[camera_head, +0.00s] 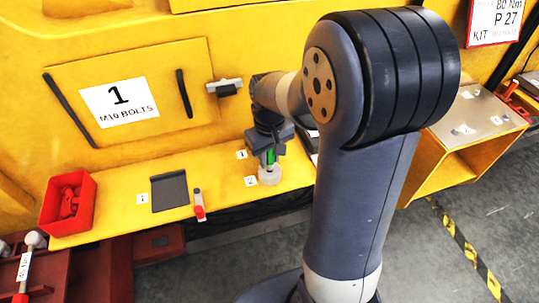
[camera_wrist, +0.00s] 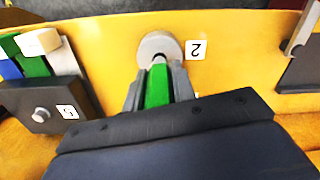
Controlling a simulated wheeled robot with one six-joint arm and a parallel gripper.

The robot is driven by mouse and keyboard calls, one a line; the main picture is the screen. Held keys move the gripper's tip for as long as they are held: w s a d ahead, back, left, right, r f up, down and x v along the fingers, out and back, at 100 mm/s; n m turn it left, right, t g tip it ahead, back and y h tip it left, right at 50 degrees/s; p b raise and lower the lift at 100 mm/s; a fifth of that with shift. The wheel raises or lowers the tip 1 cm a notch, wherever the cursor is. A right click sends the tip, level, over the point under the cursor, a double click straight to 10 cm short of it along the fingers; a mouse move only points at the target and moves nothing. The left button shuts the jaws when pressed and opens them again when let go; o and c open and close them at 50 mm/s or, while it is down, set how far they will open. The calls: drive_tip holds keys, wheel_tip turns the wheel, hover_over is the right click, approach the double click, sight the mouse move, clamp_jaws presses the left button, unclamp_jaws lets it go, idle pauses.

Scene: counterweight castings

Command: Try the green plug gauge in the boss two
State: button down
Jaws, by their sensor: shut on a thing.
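My gripper (camera_head: 269,154) is shut on the green plug gauge (camera_head: 271,157) and holds it over the pale round boss (camera_head: 269,177) beside the label 2 (camera_head: 251,181). In the wrist view the green gauge (camera_wrist: 157,86) lies between the two grey fingers of my gripper (camera_wrist: 157,92). Its far end points at the dark bore of the boss (camera_wrist: 152,42), with the label 2 (camera_wrist: 196,49) to the right. Part of the bore shows past the gauge. I cannot tell whether the tip is in the bore or just above it.
A dark block (camera_wrist: 40,105) with green, blue and white pieces stands left in the wrist view. My arm hides the ledge's right part.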

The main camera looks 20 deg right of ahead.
drive_tip(key=shift+f+b, duration=0.45)
drive_tip(key=shift+f, duration=0.2)
idle(0.4)
idle(0.7)
drive_tip(key=c, duration=1.1)
unclamp_jaws()
drive_tip(key=shift+r, duration=0.1)
wheel_tip(320, 180, up, 11)
drive_tip(key=shift+f+p, duration=0.1)
drive_tip(key=shift+p, duration=0.25)
wheel_tip(320, 180, up, 12)
drive_tip(key=p, duration=1)
drive_tip(key=shift+f, duration=0.1)
